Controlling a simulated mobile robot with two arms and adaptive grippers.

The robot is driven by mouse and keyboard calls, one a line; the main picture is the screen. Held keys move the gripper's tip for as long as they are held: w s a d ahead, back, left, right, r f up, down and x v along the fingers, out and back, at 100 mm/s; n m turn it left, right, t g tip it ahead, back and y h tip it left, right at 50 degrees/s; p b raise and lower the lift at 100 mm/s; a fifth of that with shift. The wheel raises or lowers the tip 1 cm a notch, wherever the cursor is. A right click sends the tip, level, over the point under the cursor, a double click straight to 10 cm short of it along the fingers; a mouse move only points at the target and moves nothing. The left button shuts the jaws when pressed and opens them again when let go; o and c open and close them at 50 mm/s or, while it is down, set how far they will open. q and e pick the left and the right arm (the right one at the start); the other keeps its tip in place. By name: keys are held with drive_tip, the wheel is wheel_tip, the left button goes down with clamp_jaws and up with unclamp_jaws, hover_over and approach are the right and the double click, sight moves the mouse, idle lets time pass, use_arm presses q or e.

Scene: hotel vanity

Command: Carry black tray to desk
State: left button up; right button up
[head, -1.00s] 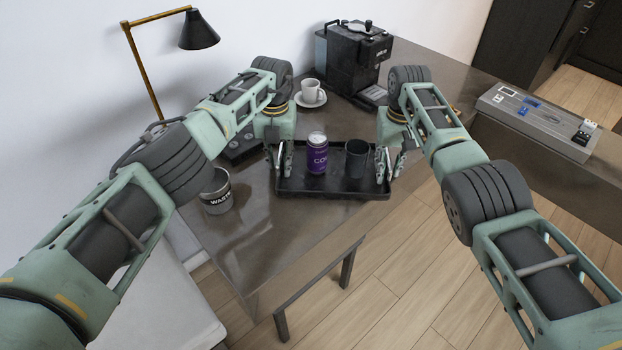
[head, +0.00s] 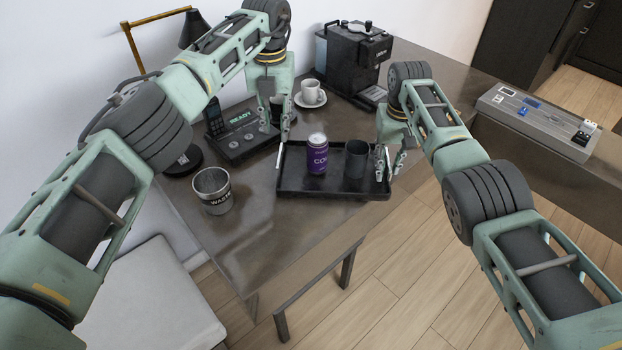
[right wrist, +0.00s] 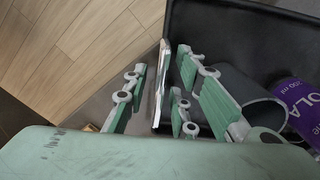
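The black tray (head: 325,191) lies on the desk (head: 225,245) near its front edge. A purple cola can (head: 318,154) and a dark cup (head: 355,160) stand upright in it. My left gripper (head: 282,132) is open and empty, just above and behind the tray's left end. My right gripper (head: 391,165) is at the tray's right end. In the right wrist view its fingers (right wrist: 160,100) are open on either side of the tray's pale end piece (right wrist: 160,75), with gaps showing. The tray (right wrist: 210,22), cup (right wrist: 245,95) and can (right wrist: 300,105) also show there.
A waste cup (head: 212,190) stands left of the tray. A dark device with a "READY" display (head: 238,135), a white cup on a saucer (head: 311,95) and a coffee machine (head: 352,58) stand behind. A grey panel (head: 540,120) lies at the right. Open floor is in front.

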wheel_tip(320, 180, up, 11)
drive_tip(key=shift+r, duration=0.1)
idle(0.7)
